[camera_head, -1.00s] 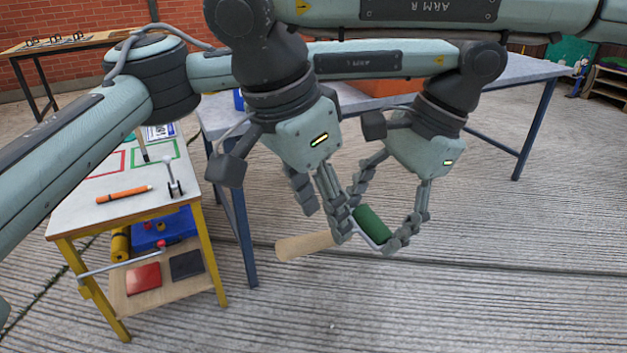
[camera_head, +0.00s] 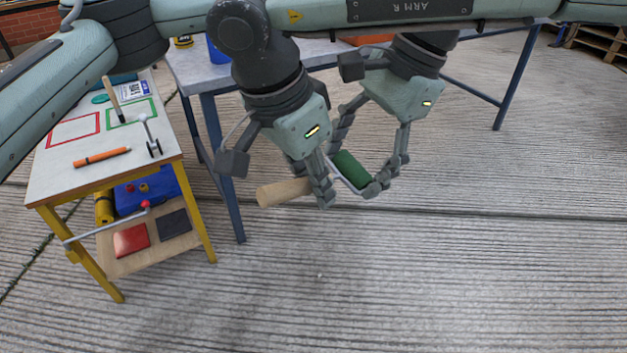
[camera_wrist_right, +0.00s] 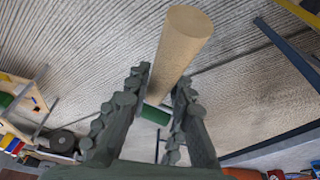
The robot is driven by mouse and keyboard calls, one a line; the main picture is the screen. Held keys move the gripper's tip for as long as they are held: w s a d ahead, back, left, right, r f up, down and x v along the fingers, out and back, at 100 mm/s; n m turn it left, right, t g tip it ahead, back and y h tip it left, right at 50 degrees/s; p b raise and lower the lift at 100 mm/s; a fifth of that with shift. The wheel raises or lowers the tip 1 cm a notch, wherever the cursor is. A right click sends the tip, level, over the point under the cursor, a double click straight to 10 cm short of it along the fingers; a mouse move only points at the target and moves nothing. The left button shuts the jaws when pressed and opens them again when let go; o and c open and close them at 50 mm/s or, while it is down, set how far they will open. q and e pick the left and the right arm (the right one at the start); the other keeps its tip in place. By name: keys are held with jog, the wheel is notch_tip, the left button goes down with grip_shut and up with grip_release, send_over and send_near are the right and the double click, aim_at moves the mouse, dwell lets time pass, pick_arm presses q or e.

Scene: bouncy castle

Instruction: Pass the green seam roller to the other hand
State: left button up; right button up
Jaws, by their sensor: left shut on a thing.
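The green seam roller has a green cylinder (camera_head: 352,169), a metal frame and a pale wooden handle (camera_head: 284,192). It hangs in the air over the floor. My left gripper (camera_head: 353,171), at the picture's right, is shut on the green roller end. My right gripper (camera_head: 323,190) is at the handle's inner end, beside my left fingers. In the right wrist view the handle (camera_wrist_right: 178,48) passes between my right gripper's fingers (camera_wrist_right: 162,76), one close against each side. Whether they press on it is unclear. The green cylinder (camera_wrist_right: 155,115) shows beyond them.
A white-topped bench (camera_head: 58,182) with yellow legs stands at left. It carries an orange-handled tool (camera_head: 102,157), a brush (camera_head: 113,98) and a small metal tool (camera_head: 149,135). A grey table (camera_head: 195,70) stands behind my arms. The concrete floor (camera_head: 420,280) in front is clear.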

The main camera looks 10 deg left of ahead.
pick_arm(q)
jog(key=o, duration=1.6)
jog(key=shift+d, duration=0.1)
jog(key=shift+o, duration=0.2)
